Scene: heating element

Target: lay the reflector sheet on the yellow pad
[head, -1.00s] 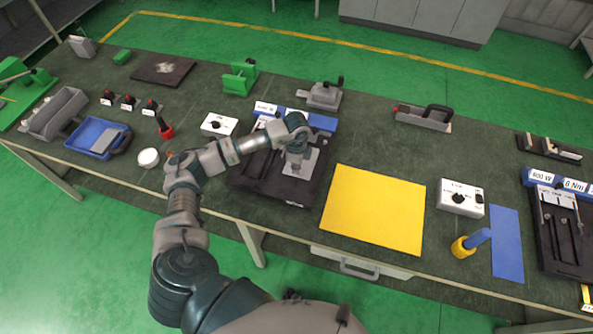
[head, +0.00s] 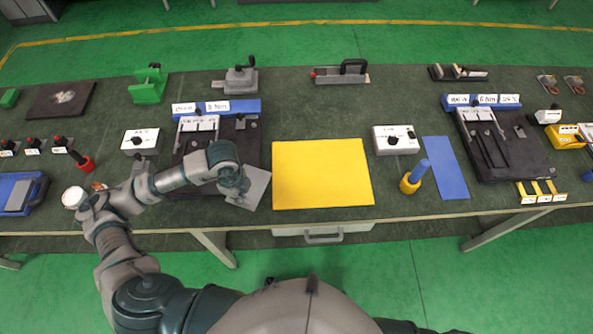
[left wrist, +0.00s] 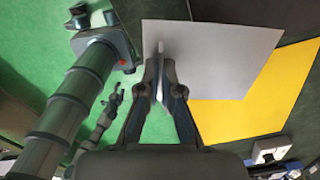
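The reflector sheet, a thin grey plate (head: 256,187), hangs from my left gripper (head: 235,190) at the left edge of the yellow pad (head: 322,175). In the left wrist view, my left gripper (left wrist: 160,80) has its fingers closed together on the grey sheet (left wrist: 220,65). There the sheet hides part of the yellow pad (left wrist: 270,100) behind it. In the head view the pad lies flat and bare on the table. The sheet's height above the table is hard to tell.
A black fixture (head: 192,165) with a blue label bar lies left of the pad. A white control box (head: 396,139), a yellow-and-blue tool (head: 411,180) and a blue mat (head: 446,167) lie to its right. The green table (head: 300,110) is clear just behind the pad.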

